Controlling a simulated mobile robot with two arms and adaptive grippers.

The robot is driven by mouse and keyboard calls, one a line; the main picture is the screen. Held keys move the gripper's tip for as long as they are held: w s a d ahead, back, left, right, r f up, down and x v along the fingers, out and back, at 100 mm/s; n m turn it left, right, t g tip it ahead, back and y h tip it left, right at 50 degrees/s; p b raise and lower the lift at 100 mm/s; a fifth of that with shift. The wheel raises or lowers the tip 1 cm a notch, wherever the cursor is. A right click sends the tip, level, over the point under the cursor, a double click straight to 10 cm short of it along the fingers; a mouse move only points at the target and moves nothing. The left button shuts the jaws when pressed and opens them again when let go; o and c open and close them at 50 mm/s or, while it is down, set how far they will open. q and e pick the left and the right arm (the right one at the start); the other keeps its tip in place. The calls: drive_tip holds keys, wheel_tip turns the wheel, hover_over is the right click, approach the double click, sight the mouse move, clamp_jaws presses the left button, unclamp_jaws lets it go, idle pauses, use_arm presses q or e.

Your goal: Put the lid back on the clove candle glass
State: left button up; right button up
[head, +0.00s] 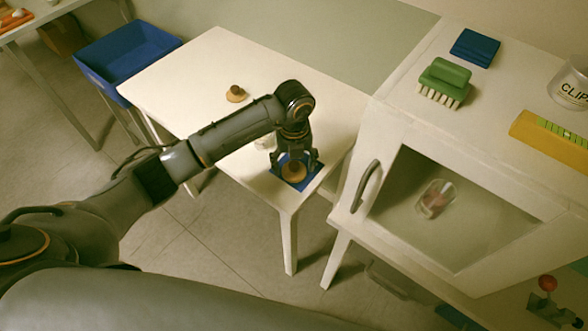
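My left gripper (294,163) reaches down over the blue mat (308,181) at the white table's front right corner. Its fingers are spread on both sides of a round wooden piece (293,172), which looks like a lid. I cannot tell whether they touch it. Another round wooden lid with a dark knob (236,94) lies farther back on the table. A pale glass (264,142) stands partly hidden behind my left arm. I cannot tell which glass is the clove one. My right gripper is out of view.
The white table (200,75) is mostly clear at the back and left. A blue bin (125,50) stands beyond it. The cabinet (480,130) at right has a handle (366,187) close to the table. A green brush (446,78) lies on top.

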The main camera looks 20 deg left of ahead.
sight(294, 165)
use_arm(q)
drive_tip(key=c, duration=0.5)
drive_tip(key=shift+r, duration=0.5)
wheel_tip(294, 165, up, 2)
drive_tip(key=shift+r+b, duration=0.2)
drive_tip(key=shift+b, duration=0.5)
drive_tip(key=s+d+r, duration=0.2)
drive_tip(key=s+r, duration=0.3)
drive_tip(key=s, duration=0.1)
drive_tip(key=s+d+r, duration=0.2)
drive_tip(key=s+r, duration=0.2)
drive_tip(key=s, duration=0.3)
drive_tip(key=shift+d+r+b, duration=0.3)
drive_tip(key=shift+r, duration=0.05)
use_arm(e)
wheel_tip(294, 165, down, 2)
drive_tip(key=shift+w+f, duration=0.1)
use_arm(q)
drive_tip(key=shift+s, duration=0.1)
